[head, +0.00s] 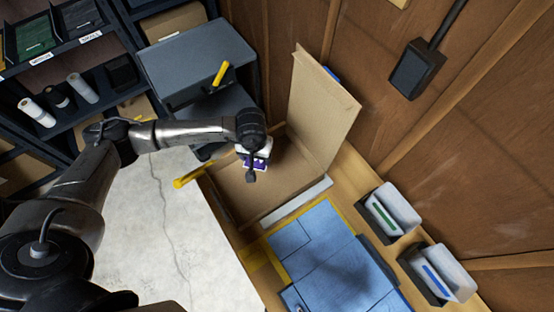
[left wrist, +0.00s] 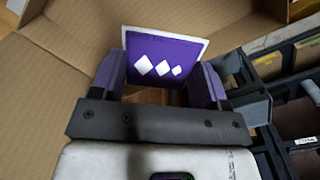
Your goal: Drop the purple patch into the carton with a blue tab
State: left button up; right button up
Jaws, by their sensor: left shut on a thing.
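The purple patch (left wrist: 172,58) has a white edge and a row of three white diamonds. My left gripper (left wrist: 160,82) is shut on it, with a finger at each side. In the head view the patch (head: 252,163) shows in part under the wrist, and the left gripper (head: 256,155) is over the open carton (head: 240,190). The carton is brown cardboard with its lid (head: 322,105) standing up. A blue tab (head: 332,74) shows at the lid's far edge. The wrist view shows cardboard (left wrist: 60,80) behind the patch. My right gripper is not in view.
A blue mat (head: 330,260) lies in front of the carton. Two clear bins stand right of it, one with a green label (head: 384,215), one with a blue label (head: 436,280). A grey cabinet (head: 195,55) and dark shelves (head: 75,110) stand at the left.

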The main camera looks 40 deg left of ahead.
pick_arm(q)
jog(key=shift+f+b, duration=0.4)
jog(key=shift+f, duration=0.9)
jog(key=o, duration=1)
jog(key=shift+c, duration=0.2)
notch_tip(320, 180, up, 14)
